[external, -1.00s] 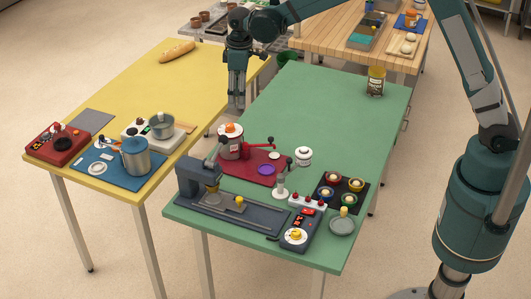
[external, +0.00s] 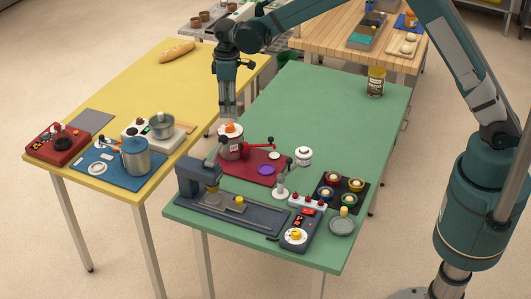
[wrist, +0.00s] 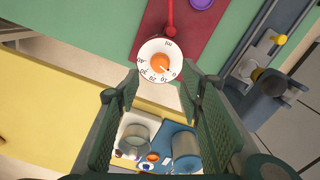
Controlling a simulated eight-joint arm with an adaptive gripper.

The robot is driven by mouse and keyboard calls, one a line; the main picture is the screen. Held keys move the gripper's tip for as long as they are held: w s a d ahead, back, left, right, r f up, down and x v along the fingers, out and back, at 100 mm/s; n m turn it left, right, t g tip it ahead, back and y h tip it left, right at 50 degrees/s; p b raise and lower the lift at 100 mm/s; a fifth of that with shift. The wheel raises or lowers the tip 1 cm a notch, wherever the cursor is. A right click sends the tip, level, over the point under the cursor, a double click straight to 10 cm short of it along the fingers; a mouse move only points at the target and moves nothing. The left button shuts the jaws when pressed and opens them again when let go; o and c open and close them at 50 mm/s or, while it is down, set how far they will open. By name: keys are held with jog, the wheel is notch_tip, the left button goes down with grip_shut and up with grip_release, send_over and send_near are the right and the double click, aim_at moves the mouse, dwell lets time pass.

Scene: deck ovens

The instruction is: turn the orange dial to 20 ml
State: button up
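In the wrist view the orange knob (wrist: 161,63) is at the centre of a white disc (wrist: 148,50) with black numbers and "ml". A small dark mark lies at the knob's lower right, on the side of the low numbers; its exact reading is too small to tell. My gripper (external: 228,113) points down just above the dial. In the wrist view its two fingers are spread, with nothing between them, and the dial lies beyond their tips.
A red lever (external: 266,143) and a purple disc (external: 266,169) are by the red mat (external: 258,156). A dark press (external: 192,172) stands close in front of the dial. The yellow table (external: 150,85) lies to the left.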

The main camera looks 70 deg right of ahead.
aim_at(230, 125)
jog(key=shift+f, duration=3.8)
jog(key=shift+c, duration=0.3)
jog(key=c, duration=0.9)
